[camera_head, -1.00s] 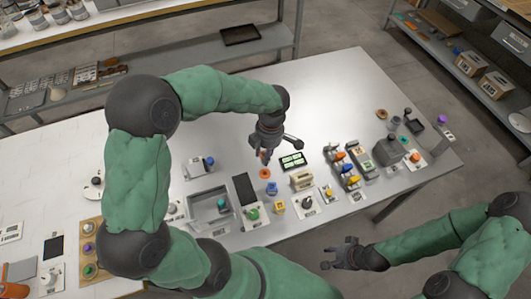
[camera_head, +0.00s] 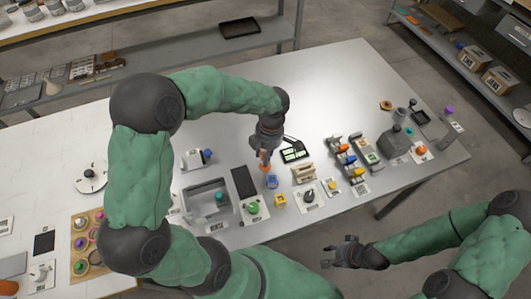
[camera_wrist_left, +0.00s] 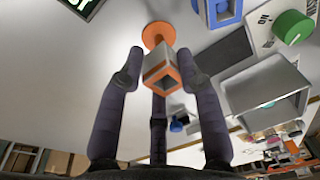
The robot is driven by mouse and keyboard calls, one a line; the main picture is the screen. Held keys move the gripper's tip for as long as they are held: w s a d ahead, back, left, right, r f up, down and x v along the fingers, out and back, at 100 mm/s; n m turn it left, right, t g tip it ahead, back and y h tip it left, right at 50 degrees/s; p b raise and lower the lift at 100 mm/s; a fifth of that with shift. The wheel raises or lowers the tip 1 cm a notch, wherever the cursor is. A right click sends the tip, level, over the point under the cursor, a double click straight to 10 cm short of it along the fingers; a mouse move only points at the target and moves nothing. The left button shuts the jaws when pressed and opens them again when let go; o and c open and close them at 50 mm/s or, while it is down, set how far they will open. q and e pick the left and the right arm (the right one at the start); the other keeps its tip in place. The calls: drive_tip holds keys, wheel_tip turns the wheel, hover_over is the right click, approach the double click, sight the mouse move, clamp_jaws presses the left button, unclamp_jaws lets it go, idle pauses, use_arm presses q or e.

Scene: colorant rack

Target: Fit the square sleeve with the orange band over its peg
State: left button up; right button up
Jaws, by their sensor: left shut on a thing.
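My left gripper (camera_head: 266,154) is shut on the square sleeve, a small grey block with an orange band. The sleeve (camera_wrist_left: 161,72) sits between its fingers in the left wrist view, with its square opening facing the camera. An orange round disc (camera_wrist_left: 158,34) is just beyond the sleeve; it lies on the table below the gripper. No peg is clear to see; the sleeve hides part of the disc, and I cannot tell whether they touch. My right gripper (camera_head: 343,252) is open and empty, off the table's front edge.
A blue square piece (camera_head: 271,182) and a yellow one (camera_head: 280,200) stand in front of the disc. A black pad (camera_head: 244,182) and grey bin (camera_head: 190,205) are to the left, a cream block (camera_head: 303,173) to the right.

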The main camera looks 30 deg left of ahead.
use_arm(q)
drive_tip(key=shift+f+b, duration=1.6)
drive_tip(key=shift+f, duration=0.35)
idle(0.4)
drive_tip(key=o, duration=0.9)
drive_tip(key=shift+r, duration=0.1)
drive_tip(key=r, duration=0.8)
drive_tip(key=w+r, duration=0.1)
drive_tip(key=r, duration=0.2)
drive_tip(key=shift+w+d+r, duration=0.1)
drive_tip(key=shift+d+r, duration=0.25)
drive_tip(key=shift+r, duration=0.05)
